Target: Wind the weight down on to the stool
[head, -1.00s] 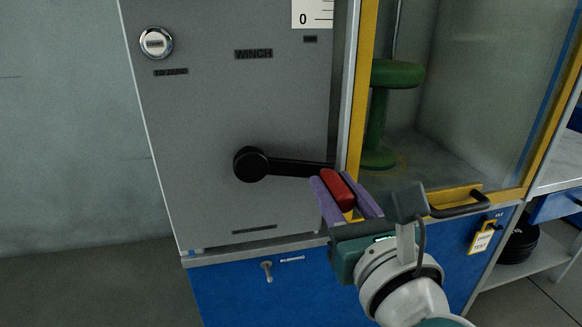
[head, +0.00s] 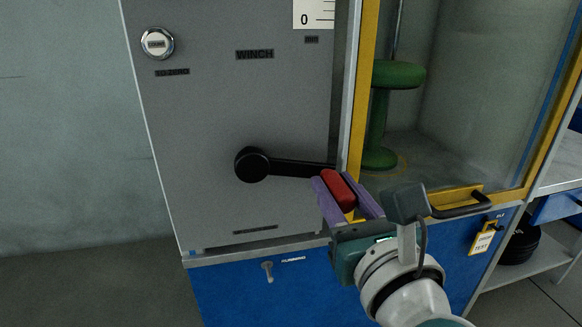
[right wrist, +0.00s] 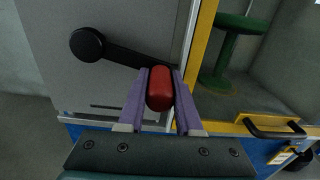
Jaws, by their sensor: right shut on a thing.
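The winch crank (head: 290,167) is a black hub and arm on the grey panel, pointing right and slightly down. Its red handle (head: 339,190) is at the arm's right end. My right gripper (head: 337,184) is shut on this red handle, with a purple finger on each side. The right wrist view also shows the handle (right wrist: 160,88) between the fingers. A green stool (head: 397,75) with a round seat, column and round foot stands inside the yellow-framed case. A thin rod comes down from above behind or onto its seat; I cannot tell which. No weight is identifiable. My left gripper is not in view.
A round silver button (head: 157,43) is at the panel's upper left. A scale (head: 314,13) reading 0 shows at the top edge. The case's yellow frame and black door handle (head: 461,205) are close to the right of my gripper. A blue cabinet (head: 240,295) is below.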

